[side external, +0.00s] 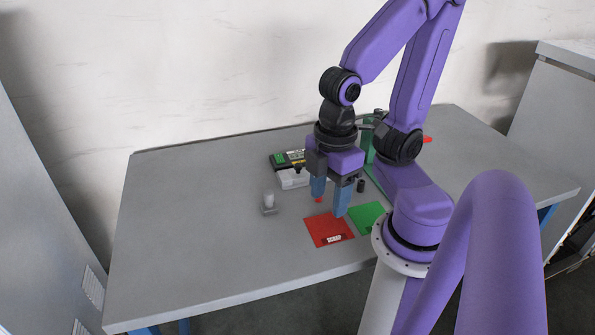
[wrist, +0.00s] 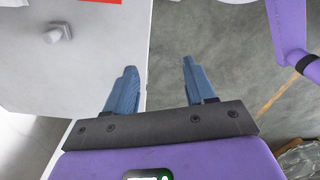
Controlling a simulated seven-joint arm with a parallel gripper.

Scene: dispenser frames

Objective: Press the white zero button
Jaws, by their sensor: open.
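In the side view a black device (side external: 287,160) with a green patch and a white label lies toward the back of the table. A white box-like part (side external: 293,179) is in front of it. I cannot pick out a white zero button; it is too small or hidden. My gripper (side external: 330,194) points down, in front and to the right of the device, above the back of the red mat (side external: 318,235). In the wrist view my gripper (wrist: 159,66) has its blue fingers apart with nothing between them. The device is not recognisable there.
A small grey knobbed object (side external: 269,203) stands left of the red mat; it also shows in the wrist view (wrist: 60,32). A green mat (side external: 368,218) lies to the right, with a dark cylinder (side external: 361,186) behind. The table's left side (side external: 180,240) is clear.

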